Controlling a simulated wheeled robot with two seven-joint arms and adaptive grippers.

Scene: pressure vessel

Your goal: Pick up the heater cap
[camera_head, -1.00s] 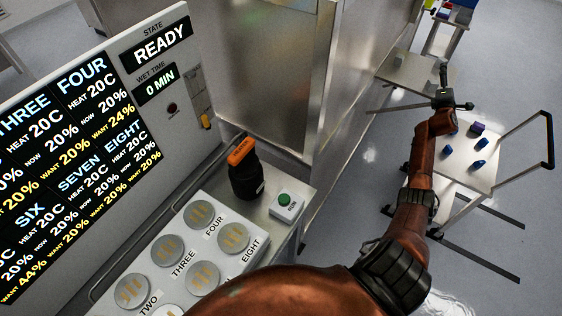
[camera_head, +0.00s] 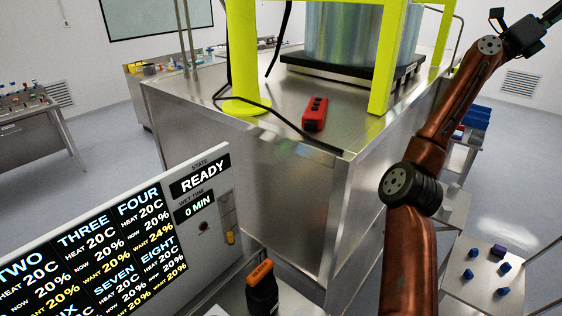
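I cannot pick out a heater cap for certain in this view. My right arm rises along the right side, and its gripper (camera_head: 548,16) is at the top right corner, partly cut off by the frame edge. Its fingers are seen edge-on, so I cannot tell whether they are open or shut. No held object shows there. My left gripper is not in view.
A steel cabinet (camera_head: 250,165) bears a yellow frame (camera_head: 243,55), a metal vessel (camera_head: 345,35) and a red handheld control (camera_head: 314,114). A cart (camera_head: 470,292) holds small blue and purple pieces.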

